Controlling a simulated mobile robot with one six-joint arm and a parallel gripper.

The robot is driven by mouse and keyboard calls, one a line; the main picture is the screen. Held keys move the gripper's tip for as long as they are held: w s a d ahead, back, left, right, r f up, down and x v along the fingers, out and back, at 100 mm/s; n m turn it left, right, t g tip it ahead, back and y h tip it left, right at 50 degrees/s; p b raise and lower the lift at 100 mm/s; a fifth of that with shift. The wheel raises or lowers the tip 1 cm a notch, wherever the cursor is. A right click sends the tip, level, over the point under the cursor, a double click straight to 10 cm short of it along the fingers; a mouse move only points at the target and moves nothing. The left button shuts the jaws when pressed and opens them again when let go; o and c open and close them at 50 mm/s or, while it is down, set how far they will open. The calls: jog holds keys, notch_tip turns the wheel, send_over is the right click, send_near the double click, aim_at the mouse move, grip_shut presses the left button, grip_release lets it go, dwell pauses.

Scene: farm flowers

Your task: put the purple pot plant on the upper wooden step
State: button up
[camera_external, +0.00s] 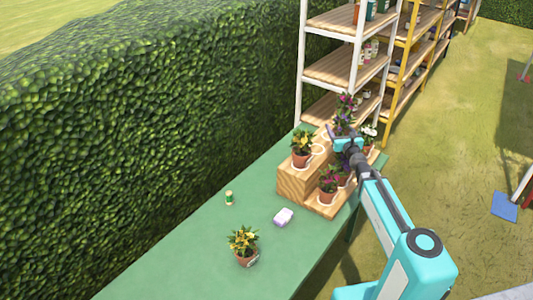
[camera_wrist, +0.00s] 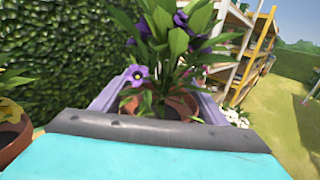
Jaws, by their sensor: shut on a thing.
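The purple pot plant (camera_wrist: 150,75) has violet flowers, long green leaves and a terracotta pot. In the wrist view its pot sits between the two fingers of my gripper (camera_wrist: 157,104), shut on it. I cannot tell whether the purple plant's pot touches the step.
A red-flowered plant (camera_external: 328,181) stands on the lower step (camera_external: 318,208), with another partly hidden behind. White flowers (camera_external: 369,132) show at the right. Shelves (camera_external: 333,68) stand behind.

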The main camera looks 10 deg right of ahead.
jog(key=n+y+b, duration=0.1)
jog(key=y, duration=0.1)
jog(key=shift+s+n+y+b, duration=0.15)
jog(key=shift+n+y+b, duration=0.15)
jog(key=shift+b, duration=0.05)
jog(key=shift+s+r+n+y+b, duration=0.15)
jog(key=shift+s+n+y+b, duration=0.1)
jog(key=shift+n+y+b, duration=0.35)
jog(key=shift+g+y, duration=0.3)
jog(key=w+f+p, duration=0.1)
jog(key=w, duration=1.4)
jog(key=shift+f, duration=0.2)
jog(key=shift+w, duration=0.15)
jog(key=shift+w+f+b, duration=0.2)
jog(key=shift+f, duration=0.7)
jog(key=shift+w+f+b, duration=0.15)
jog(key=shift+f, duration=0.75)
